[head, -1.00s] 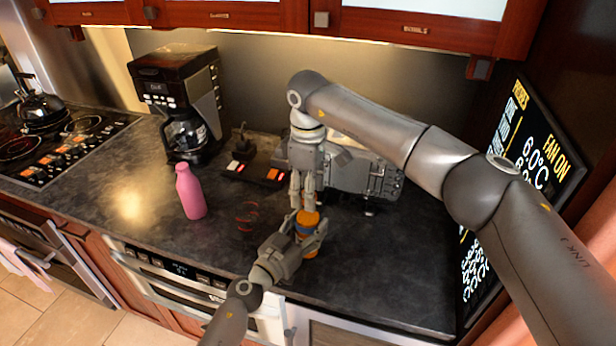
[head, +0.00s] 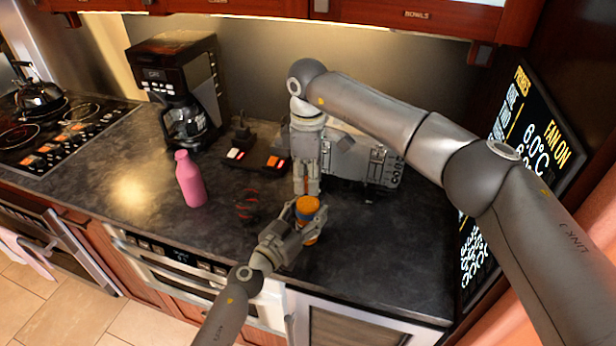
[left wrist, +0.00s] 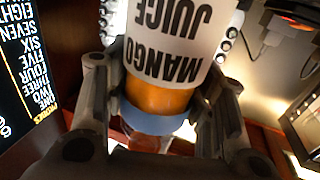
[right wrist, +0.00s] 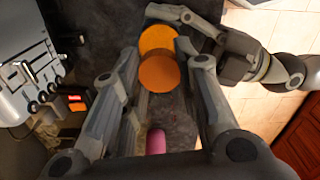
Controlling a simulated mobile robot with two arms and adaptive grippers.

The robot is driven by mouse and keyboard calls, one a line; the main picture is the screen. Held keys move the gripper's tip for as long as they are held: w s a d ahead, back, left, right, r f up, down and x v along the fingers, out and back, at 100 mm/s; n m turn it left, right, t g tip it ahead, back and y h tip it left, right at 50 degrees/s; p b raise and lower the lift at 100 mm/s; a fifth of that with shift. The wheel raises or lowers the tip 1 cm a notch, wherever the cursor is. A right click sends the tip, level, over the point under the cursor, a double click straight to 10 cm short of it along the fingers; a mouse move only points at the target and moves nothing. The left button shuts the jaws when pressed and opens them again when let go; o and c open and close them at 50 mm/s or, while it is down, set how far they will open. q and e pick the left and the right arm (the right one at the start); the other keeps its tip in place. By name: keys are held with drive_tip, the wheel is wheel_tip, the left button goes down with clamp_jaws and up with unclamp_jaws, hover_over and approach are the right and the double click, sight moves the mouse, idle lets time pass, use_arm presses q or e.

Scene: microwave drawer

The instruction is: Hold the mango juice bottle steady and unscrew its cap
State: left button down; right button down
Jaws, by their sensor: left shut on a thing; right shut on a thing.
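The mango juice bottle (head: 309,208) is upright above the front of the counter, its orange top showing. My left gripper (head: 301,222) is shut around it. In the left wrist view, the bottle's white label (left wrist: 168,45) reads MANGO JUICE upside down, with a blue band beyond it. My right gripper (head: 306,190) points down just above and behind the bottle. In the right wrist view, an orange disc, the cap (right wrist: 160,73), sits between its fingers. It overlaps the lighter orange bottle top (right wrist: 157,38), offset from it. I cannot tell whether they touch.
A pink bottle (head: 189,180) stands to the left on the dark counter (head: 130,200). A coffee maker (head: 180,95) is at the back left. A silver appliance (head: 370,155) stands behind my right gripper. The counter right of the bottle is clear.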

drive_tip(key=n, duration=0.7)
drive_tip(key=shift+n, duration=0.3)
drive_tip(key=n, duration=1.3)
drive_tip(key=shift+n, duration=0.3)
drive_tip(key=n, duration=0.7)
drive_tip(key=shift+r+n, duration=0.1)
drive_tip(key=shift+n, duration=0.2)
drive_tip(key=n, duration=0.5)
drive_tip(key=shift+n, duration=0.4)
drive_tip(key=n, duration=1.7)
drive_tip(key=shift+r, duration=0.25)
